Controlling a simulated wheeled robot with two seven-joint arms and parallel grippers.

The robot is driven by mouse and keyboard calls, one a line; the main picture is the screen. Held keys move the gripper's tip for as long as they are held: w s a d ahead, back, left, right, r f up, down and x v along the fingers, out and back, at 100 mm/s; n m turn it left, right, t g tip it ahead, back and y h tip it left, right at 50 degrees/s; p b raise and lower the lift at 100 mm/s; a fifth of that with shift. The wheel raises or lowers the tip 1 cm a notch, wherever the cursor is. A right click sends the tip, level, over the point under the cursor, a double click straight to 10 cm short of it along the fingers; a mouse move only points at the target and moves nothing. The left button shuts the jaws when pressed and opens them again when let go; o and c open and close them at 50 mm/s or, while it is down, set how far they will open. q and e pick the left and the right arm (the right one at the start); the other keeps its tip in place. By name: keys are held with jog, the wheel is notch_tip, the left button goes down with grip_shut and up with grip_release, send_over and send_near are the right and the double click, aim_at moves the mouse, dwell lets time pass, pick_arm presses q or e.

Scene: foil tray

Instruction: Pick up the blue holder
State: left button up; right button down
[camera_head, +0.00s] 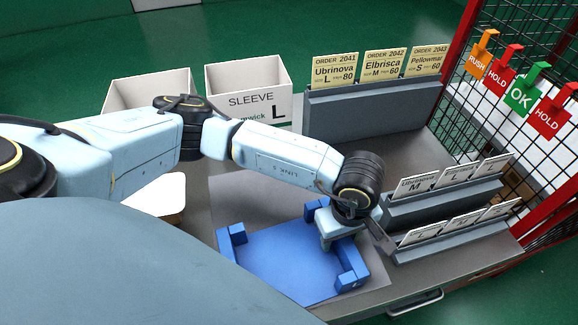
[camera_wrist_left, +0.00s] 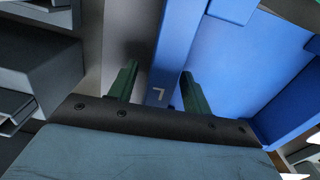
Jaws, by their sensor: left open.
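The blue holder (camera_head: 285,262) lies flat on a grey mat on the table, a shallow piece with raised corner blocks. My left gripper (camera_head: 335,240) is at its right side, pointing down, with the fingertips largely hidden behind the wrist in the head view. In the left wrist view the left gripper's green fingers (camera_wrist_left: 160,88) are apart, one on each side of a blue wall of the holder (camera_wrist_left: 176,50). I cannot tell whether either finger touches it. The right gripper is not in view.
Grey racks with white cards (camera_head: 445,205) stand close to the right of the gripper. A large rack with yellow order cards (camera_head: 375,105) is behind. Two white bins (camera_head: 250,105) are at the back left. Colored tags hang on a mesh (camera_head: 520,95).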

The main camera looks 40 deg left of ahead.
pick_arm(q)
jog(key=shift+f, duration=0.15)
grip_shut()
dwell(0.4)
